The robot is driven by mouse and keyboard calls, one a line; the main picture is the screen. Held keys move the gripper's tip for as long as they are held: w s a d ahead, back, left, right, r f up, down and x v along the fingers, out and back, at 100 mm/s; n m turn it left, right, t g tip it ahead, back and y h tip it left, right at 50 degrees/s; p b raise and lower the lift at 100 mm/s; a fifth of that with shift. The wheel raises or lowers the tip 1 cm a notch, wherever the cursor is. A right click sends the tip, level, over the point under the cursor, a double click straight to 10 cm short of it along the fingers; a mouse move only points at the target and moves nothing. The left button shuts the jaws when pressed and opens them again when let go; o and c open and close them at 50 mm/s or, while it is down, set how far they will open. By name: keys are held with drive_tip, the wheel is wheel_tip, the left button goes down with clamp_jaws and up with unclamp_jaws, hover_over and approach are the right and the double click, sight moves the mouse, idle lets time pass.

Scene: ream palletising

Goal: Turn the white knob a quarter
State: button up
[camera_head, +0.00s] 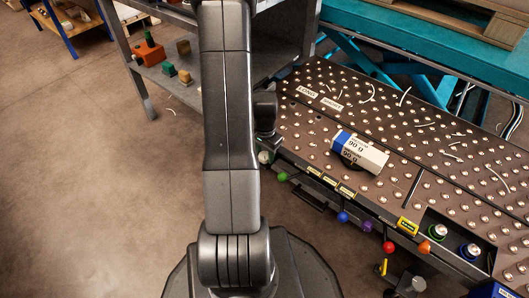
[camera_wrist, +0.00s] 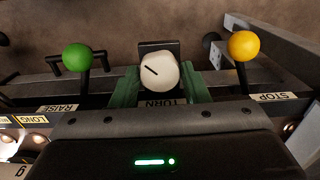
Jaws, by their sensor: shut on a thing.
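The white knob (camera_wrist: 152,84) sits above a TURN label in the wrist view. Its black pointer line slants toward the upper left. The green fingers of my gripper (camera_wrist: 160,82) stand on either side of the knob and are shut on it. In the head view the knob (camera_head: 263,157) shows as a small pale round thing at the table's left corner, just right of my arm. The dark end of my arm is above it there, and the fingers cannot be made out.
A green-ball lever (camera_wrist: 77,57) marked RAISE and a yellow-ball lever (camera_wrist: 243,45) marked STOP flank the knob. The ball-studded table (camera_head: 430,150) carries a blue-and-white ream (camera_head: 359,153). More coloured levers line its front edge. A grey shelf (camera_head: 185,95) stands behind; the floor at left is clear.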

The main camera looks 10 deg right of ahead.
drive_tip(key=shift+n+p, duration=0.45)
drive_tip(key=shift+n, duration=2.35)
drive_tip(key=o, duration=1)
